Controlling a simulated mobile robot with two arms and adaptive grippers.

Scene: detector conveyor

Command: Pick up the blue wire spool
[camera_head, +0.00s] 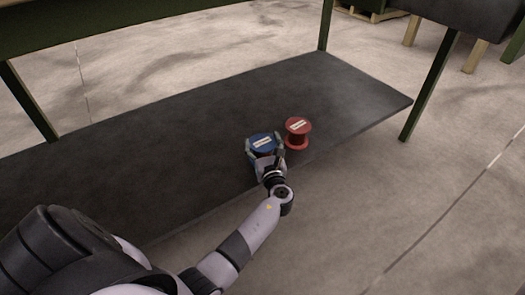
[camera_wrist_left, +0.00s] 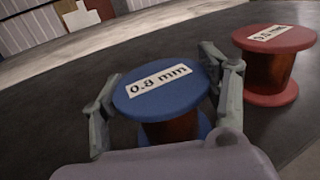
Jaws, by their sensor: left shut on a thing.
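The blue wire spool (camera_head: 262,142) stands upright near the front edge of the dark lower shelf (camera_head: 190,130). Its top carries a white label reading 0.8 mm, clear in the left wrist view (camera_wrist_left: 150,104). My left gripper (camera_head: 264,152) is shut on the blue spool, with one finger on each side of it. In the left wrist view the fingers of my left gripper (camera_wrist_left: 165,95) flank the spool's upper flange. The spool's lower front is partly hidden by the gripper. I cannot tell whether its base is clear of the shelf. My right gripper is not in view.
A red wire spool (camera_head: 298,131) with a white label stands just right of the blue one, close to my left gripper's right finger. Green posts (camera_head: 426,85) stand at the shelf's corners. The shelf left of the spools is clear.

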